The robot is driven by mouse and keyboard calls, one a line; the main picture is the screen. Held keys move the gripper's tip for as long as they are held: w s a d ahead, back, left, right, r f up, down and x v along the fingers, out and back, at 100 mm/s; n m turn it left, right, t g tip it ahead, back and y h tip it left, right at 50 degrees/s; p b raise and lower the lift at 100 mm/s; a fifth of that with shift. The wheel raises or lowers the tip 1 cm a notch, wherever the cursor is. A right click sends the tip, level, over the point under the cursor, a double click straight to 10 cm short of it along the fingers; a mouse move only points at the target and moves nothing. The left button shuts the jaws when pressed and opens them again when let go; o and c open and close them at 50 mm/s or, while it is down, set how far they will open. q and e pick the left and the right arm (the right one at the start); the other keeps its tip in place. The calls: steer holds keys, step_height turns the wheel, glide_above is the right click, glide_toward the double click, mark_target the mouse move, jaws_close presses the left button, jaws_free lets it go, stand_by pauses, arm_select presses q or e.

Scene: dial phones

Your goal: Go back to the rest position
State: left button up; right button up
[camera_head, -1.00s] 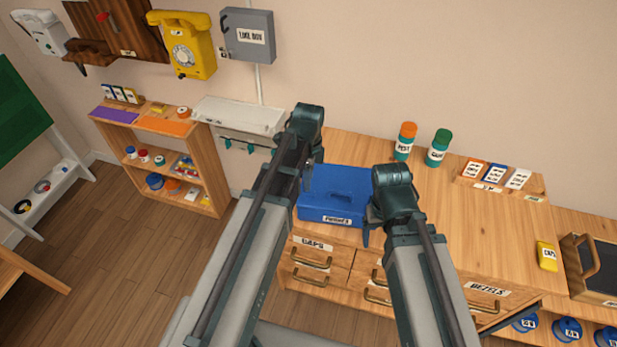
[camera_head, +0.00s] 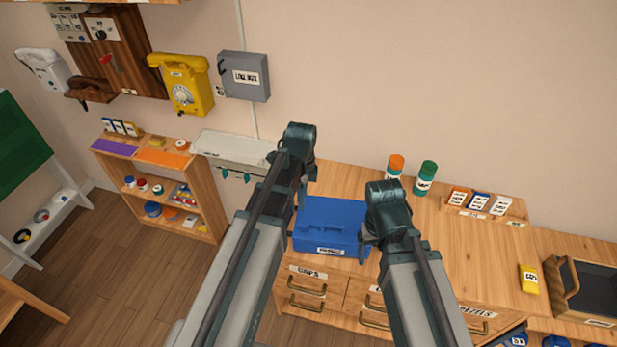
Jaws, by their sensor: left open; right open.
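My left gripper (camera_head: 301,186) is open and empty, at the end of the arm raised in the middle of the view. It overlaps the left edge of a blue toolbox (camera_head: 332,222) in the picture. My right gripper (camera_head: 367,246) is open and empty, at the toolbox's right edge in the picture. I cannot tell whether either one touches the box. The arm links hide part of both grippers and of the cabinet below.
The wooden cabinet (camera_head: 455,254) carries an orange-capped bottle (camera_head: 395,167), a green-capped bottle (camera_head: 425,178) and a card rack (camera_head: 480,205). A yellow telephone (camera_head: 184,84) and a grey box (camera_head: 244,76) hang on the wall. A low shelf (camera_head: 205,205) stands at left.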

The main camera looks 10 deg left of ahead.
arm_select(q)
steer(key=s+d+f+n+b, duration=0.3)
steer(key=s+d+n, duration=0.2)
steer(key=s+n, duration=0.1)
steer(key=s+d+f+n+y+b, duration=0.1)
steer(key=s+d+f+n+b, duration=0.2)
steer(key=s+d+n, duration=0.2)
steer(key=s+n, duration=0.2)
steer(key=s, duration=0.1)
steer(key=shift+d+f+b, duration=0.25)
steer(key=shift+d+b, duration=0.05)
steer(key=shift+d, duration=0.05)
arm_select(e)
step_height(320, 180, down, 7)
steer(key=shift+r, duration=0.2)
arm_select(q)
steer(key=shift+s, duration=0.15)
arm_select(e)
steer(key=shift+s, duration=0.1)
